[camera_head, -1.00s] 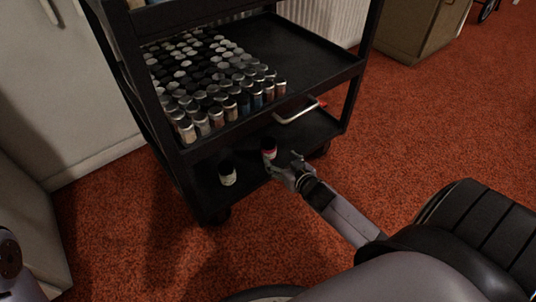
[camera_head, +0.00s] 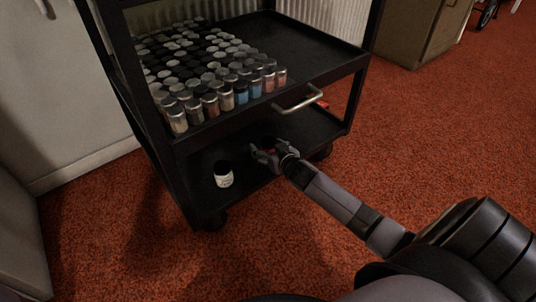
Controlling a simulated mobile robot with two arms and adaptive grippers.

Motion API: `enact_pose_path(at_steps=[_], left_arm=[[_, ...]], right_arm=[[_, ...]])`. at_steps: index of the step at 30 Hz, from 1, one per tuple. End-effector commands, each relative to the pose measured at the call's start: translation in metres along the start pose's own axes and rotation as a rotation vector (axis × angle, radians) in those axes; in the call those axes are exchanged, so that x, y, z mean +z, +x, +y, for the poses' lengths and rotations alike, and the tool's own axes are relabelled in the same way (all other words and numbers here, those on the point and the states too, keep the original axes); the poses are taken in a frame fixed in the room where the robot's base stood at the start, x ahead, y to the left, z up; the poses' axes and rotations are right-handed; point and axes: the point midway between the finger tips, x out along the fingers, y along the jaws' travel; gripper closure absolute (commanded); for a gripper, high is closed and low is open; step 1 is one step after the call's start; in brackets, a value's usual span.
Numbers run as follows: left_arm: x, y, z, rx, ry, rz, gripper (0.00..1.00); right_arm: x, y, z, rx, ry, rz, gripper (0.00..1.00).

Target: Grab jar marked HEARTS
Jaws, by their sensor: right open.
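My right gripper (camera_head: 266,152) is open at the lower shelf of the black cart. No label is readable at this size, so I cannot tell which jar is marked HEARTS. My left gripper is not in view.
The cart's middle shelf (camera_head: 308,59) holds many small jars (camera_head: 227,97) in rows on its left side, above the gripper. A metal handle (camera_head: 298,104) sticks out at the front. Cart posts flank the lower shelf (camera_head: 318,127). Red carpet (camera_head: 420,140) lies clear to the right.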

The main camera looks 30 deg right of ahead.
Motion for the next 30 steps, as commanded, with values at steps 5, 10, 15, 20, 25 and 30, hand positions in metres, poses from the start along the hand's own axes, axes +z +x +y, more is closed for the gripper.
enact_pose_path(at_steps=[5, 10, 15, 20, 25, 30], left_arm=[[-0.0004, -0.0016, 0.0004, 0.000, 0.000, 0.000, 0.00], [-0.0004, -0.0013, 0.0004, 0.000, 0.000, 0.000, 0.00], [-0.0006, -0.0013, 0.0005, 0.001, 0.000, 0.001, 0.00], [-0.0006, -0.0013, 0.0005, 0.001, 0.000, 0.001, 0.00], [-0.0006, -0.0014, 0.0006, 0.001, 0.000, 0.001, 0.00], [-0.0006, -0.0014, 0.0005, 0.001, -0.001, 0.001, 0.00]], right_arm=[[0.0000, 0.0026, 0.0000, 0.000, 0.000, -0.002, 0.31], [-0.0002, 0.0023, 0.0001, 0.000, 0.000, -0.001, 0.35], [-0.0002, 0.0023, 0.0000, 0.000, 0.000, -0.001, 0.46], [-0.0001, 0.0022, 0.0000, 0.000, 0.000, -0.001, 0.57], [-0.0001, 0.0022, 0.0000, 0.000, 0.000, -0.001, 0.69], [-0.0001, 0.0022, 0.0000, 0.000, 0.000, -0.001, 0.80]])
